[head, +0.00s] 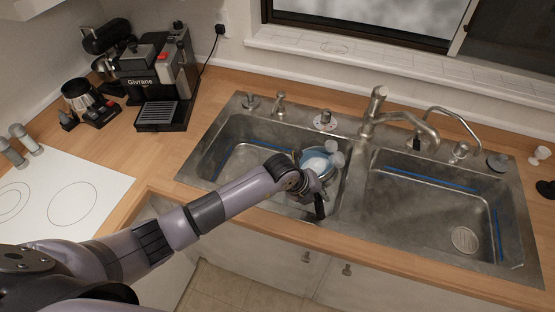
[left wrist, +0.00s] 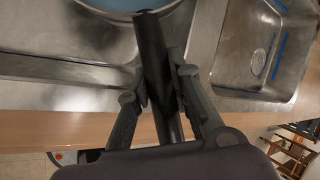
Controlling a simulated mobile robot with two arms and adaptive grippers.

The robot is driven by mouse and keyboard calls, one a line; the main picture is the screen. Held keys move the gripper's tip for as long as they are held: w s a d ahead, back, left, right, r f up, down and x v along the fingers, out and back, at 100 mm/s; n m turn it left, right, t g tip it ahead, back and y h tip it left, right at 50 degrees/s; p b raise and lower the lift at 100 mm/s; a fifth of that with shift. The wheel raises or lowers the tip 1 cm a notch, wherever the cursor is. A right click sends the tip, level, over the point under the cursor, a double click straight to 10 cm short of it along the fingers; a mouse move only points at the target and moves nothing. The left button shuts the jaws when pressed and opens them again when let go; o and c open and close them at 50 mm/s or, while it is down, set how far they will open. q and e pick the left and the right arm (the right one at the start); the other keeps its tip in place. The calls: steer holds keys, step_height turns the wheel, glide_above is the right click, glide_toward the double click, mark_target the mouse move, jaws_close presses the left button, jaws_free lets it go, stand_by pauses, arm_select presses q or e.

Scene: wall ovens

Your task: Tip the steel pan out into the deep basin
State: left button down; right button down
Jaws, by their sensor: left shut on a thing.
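The steel pan (head: 316,162) shows in the head view over the right part of the left basin (head: 240,150), close to the divider. Its inside looks pale blue, with a whitish patch I cannot make out. My left gripper (head: 316,193) is shut on its dark handle, which runs between the fingers in the left wrist view (left wrist: 157,85). Only the pan's near rim (left wrist: 130,14) shows at the top there. The right basin (head: 420,205) is empty, with a round drain. I cannot tell which basin is deeper. My right gripper is not in view.
Taps (head: 378,110) stand along the back of the sink, one spout reaching over the right basin. A coffee machine (head: 160,80) and a grinder (head: 88,102) stand at the left back.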

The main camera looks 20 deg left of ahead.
arm_select(q)
steer(key=shift+a+r, duration=0.35)
steer(key=shift+a, duration=0.05)
steer(key=shift+w, duration=0.15)
steer(key=shift+r, duration=0.1)
steer(key=shift+a+r+h, duration=0.25)
steer(key=shift+a+h, duration=0.1)
steer(key=shift+h, duration=0.15)
steer(key=shift+w, duration=0.1)
steer(key=shift+a+r, duration=0.3)
steer(key=shift+a, duration=0.15)
